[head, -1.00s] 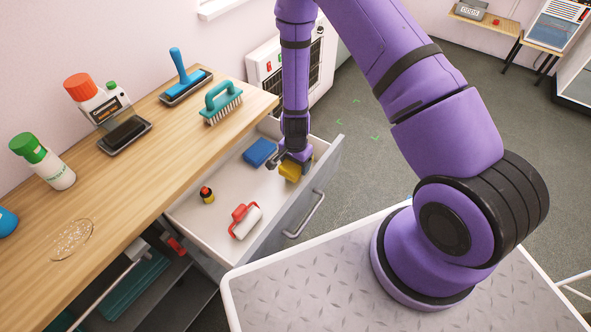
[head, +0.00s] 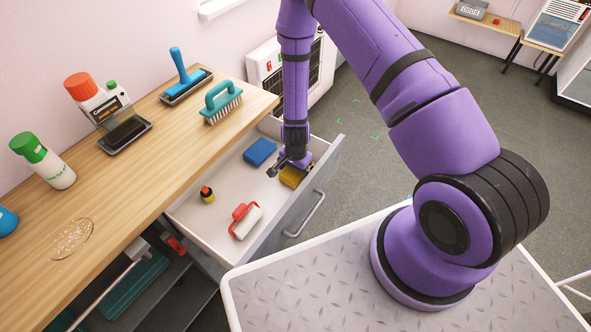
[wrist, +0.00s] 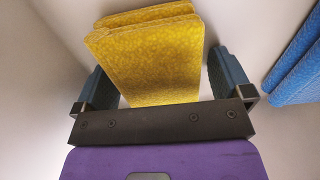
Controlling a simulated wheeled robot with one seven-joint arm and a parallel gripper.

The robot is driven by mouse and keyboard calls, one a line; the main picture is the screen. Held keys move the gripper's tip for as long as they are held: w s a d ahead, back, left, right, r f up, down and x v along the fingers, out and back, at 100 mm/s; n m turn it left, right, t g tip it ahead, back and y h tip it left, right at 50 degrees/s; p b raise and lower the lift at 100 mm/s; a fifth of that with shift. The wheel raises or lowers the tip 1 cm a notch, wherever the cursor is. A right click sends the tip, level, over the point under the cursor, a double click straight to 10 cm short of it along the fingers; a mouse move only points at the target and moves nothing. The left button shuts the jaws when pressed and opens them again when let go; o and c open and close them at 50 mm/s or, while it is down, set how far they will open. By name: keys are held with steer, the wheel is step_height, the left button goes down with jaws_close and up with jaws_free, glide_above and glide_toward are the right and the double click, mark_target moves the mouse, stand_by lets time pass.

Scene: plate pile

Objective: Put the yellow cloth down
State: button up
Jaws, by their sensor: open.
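The yellow cloth (head: 291,177) lies in the open drawer, near its front wall. In the wrist view the folded yellow cloth (wrist: 150,55) sits between the two fingers, with a gap on each side. My gripper (head: 290,166) is low in the drawer over the cloth. In the wrist view my gripper (wrist: 163,85) is open, and its fingers stand apart from the cloth. Part of the cloth is hidden behind the gripper in both views.
The wooden counter (head: 110,185) carries brushes and bottles. The drawer floor left of the gripper has bare room.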

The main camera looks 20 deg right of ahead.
steer(key=shift+r, duration=0.1)
step_height(320, 180, up, 42)
steer(key=s+d+n+t+y, duration=0.1)
steer(key=s+n+t+y, duration=0.15)
steer(key=n, duration=0.35)
steer(key=s+d+r+n+t+h, duration=0.1)
steer(key=s+d+r+n, duration=0.1)
steer(key=s+r, duration=0.7)
steer(key=s+d+r+n+t+h, duration=0.1)
steer(key=s+d+r+n, duration=0.2)
steer(key=s+r, duration=0.5)
steer(key=s+d, duration=0.1)
steer(key=s, duration=0.3)
steer(key=shift+s+r+t, duration=0.3)
steer(key=shift+r+t, duration=0.05)
steer(key=shift+o, duration=0.3)
steer(key=shift+w+a+h, duration=0.1)
steer(key=shift+w+h, duration=0.05)
steer(key=shift+h, duration=0.1)
